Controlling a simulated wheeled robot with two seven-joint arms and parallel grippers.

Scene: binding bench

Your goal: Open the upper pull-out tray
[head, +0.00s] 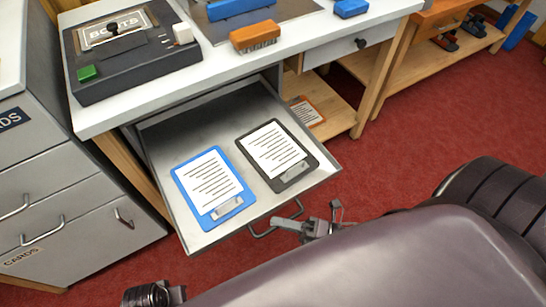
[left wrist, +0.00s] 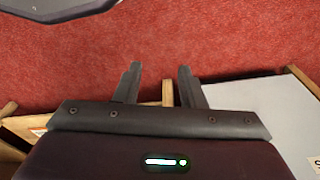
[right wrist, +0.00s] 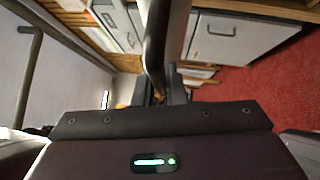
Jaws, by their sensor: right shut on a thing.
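The grey metal pull-out tray (head: 190,130) stands well out from under the white bench top in the head view. A blue clipboard (head: 205,182) and a black clipboard (head: 276,152) lie on it, each with a lined sheet. Its bar handle (head: 262,233) is on the front edge, partly hidden by my right gripper (head: 282,221). The handle bar also runs into the jaws in the right wrist view (right wrist: 155,45). My right gripper is shut on the handle. My left gripper (left wrist: 157,75) is open and empty over red floor in the left wrist view.
The bench top holds a dark press (head: 130,50), an orange block-like tool (head: 255,36) and blue items. A grey drawer cabinet (head: 65,195) stands at left. A wooden shelf with an orange clipboard (head: 306,111) is behind the tray.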

